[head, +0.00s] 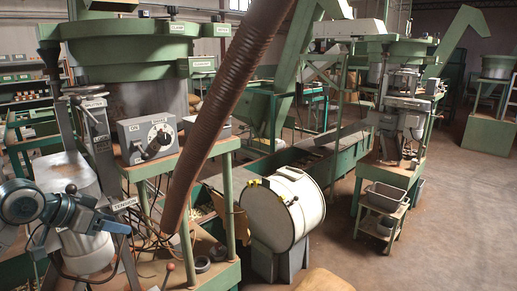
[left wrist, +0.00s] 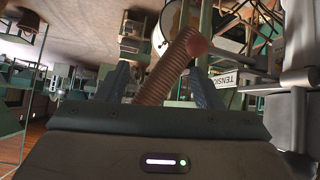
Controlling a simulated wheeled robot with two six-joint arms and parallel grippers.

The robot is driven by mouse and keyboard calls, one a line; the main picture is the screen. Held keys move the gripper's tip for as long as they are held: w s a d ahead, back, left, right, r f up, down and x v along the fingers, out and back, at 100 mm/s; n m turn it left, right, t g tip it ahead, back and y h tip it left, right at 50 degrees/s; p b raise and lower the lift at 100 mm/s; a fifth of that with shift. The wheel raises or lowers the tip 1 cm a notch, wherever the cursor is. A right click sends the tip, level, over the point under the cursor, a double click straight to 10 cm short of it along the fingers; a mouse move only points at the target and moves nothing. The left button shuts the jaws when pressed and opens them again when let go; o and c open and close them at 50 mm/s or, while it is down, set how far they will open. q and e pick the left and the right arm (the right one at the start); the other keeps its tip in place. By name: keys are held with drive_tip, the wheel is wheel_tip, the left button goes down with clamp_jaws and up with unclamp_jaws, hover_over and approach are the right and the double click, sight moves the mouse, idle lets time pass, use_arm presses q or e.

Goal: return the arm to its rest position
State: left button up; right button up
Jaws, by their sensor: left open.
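My left gripper (head: 80,214) is at the lower left of the head view, in front of the green machine and beside the lever labelled TENSION (head: 125,204). In the left wrist view, its two blue-grey fingers (left wrist: 160,72) stand apart with nothing held between them. My right gripper is in neither view.
The green bowl machine (head: 120,40) with its grey control box (head: 149,136) stands close by. The ribbed hose runs down past it. A white drum (head: 282,209) stands at centre, and grey bins (head: 385,196) sit on a stand to its right. Open floor lies at the right.

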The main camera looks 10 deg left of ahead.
use_arm(q)
drive_tip(key=s+d+f+g+y, duration=0.1)
drive_tip(key=s+d+f, duration=0.25)
drive_tip(key=f, duration=0.45)
drive_tip(key=s+d+f+y, duration=0.1)
drive_tip(key=s+d+f, duration=0.25)
drive_tip(key=f, duration=0.45)
drive_tip(key=s+d+f+g, duration=0.1)
drive_tip(key=s+d+f, duration=0.25)
drive_tip(key=f, duration=0.55)
drive_tip(key=s+d+f+n+g+y, duration=0.15)
drive_tip(key=s+f, duration=0.25)
drive_tip(key=s, duration=0.6)
drive_tip(key=s+d+f+n+g+y, duration=0.1)
drive_tip(key=s+f+n+y, duration=0.25)
drive_tip(key=s, duration=0.55)
wheel_tip(320, 180, down, 31)
drive_tip(key=a+g, duration=0.2)
drive_tip(key=a, duration=0.1)
drive_tip(key=s+a+f+h, duration=0.1)
drive_tip(key=s+f, duration=1.8)
drive_tip(key=shift+g, duration=0.35)
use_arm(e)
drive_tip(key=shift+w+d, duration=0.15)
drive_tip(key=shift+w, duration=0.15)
